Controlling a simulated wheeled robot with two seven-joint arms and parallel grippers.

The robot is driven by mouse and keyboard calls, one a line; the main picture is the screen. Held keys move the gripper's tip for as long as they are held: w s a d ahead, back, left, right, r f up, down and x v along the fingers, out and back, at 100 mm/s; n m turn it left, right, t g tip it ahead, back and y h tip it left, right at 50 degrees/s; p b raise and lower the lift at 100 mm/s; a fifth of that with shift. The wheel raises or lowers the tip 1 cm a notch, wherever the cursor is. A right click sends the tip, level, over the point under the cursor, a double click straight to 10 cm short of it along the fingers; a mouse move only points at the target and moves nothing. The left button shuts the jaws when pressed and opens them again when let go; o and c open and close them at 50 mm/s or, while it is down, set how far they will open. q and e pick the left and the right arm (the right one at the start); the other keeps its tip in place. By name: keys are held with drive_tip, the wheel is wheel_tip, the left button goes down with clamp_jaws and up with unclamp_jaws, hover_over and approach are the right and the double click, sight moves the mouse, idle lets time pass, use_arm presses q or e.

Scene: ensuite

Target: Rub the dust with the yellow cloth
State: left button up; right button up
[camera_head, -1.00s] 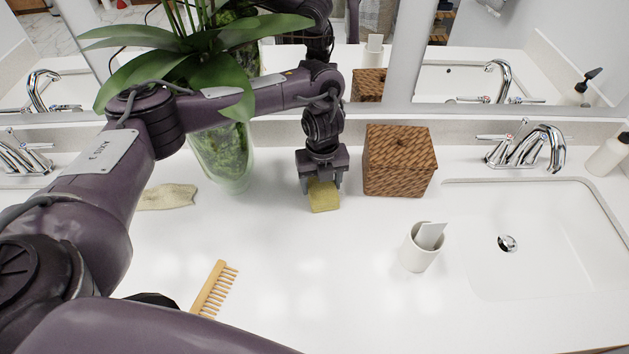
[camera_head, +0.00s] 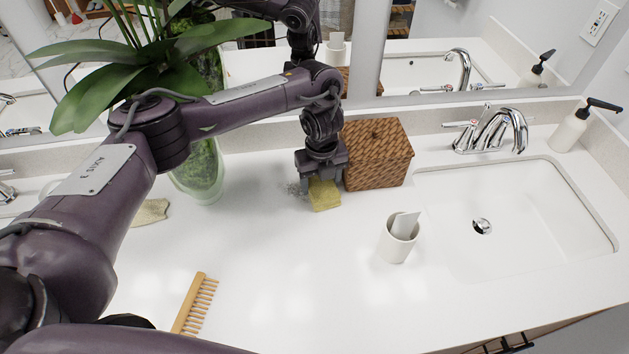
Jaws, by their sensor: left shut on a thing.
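My left gripper (camera_head: 321,182) points down at the counter, shut on the yellow cloth (camera_head: 325,196), which looks like a small thick yellow block. The cloth is at the counter surface; I cannot tell how firmly it touches. A grey patch of dust (camera_head: 293,188) shows on the white counter just left of the gripper and cloth. Part of the dust may be hidden behind the gripper. My right gripper is not in view.
A brown wicker box (camera_head: 377,155) stands close on the gripper's right. A plant vase (camera_head: 199,175) stands to the left, behind my arm. The sink (camera_head: 520,215) is right. The front middle is clear.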

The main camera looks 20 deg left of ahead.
sight(275, 197)
use_arm(q)
drive_tip(key=shift+s+a+p, duration=0.45)
drive_tip(key=shift+a+p, duration=0.2)
drive_tip(key=shift+a, duration=0.15)
drive_tip(key=shift+s+a+p, duration=0.2)
drive_tip(key=shift+s+a, duration=0.05)
drive_tip(key=shift+a, duration=0.25)
drive_tip(key=shift+s+a+p, duration=0.2)
drive_tip(key=shift+s+a, duration=0.05)
drive_tip(key=shift+a, duration=0.25)
drive_tip(key=shift+s+a+p, duration=0.3)
drive_tip(key=shift+a+p, duration=0.2)
drive_tip(key=shift+a, duration=0.2)
drive_tip(key=shift+s+a, duration=0.3)
drive_tip(key=shift+a, duration=0.4)
drive_tip(key=shift+s+a+p, duration=0.1)
drive_tip(key=shift+a+p, duration=0.2)
drive_tip(key=shift+p, duration=0.05)
drive_tip(key=shift+a, duration=0.1)
drive_tip(key=shift+s+a+f+p, duration=0.1)
drive_tip(key=shift+s+a+p, duration=0.15)
drive_tip(key=shift+s+a, duration=0.35)
drive_tip(key=shift+s+a+p, duration=0.2)
drive_tip(key=shift+s+a, duration=0.05)
drive_tip(key=shift+a, duration=0.55)
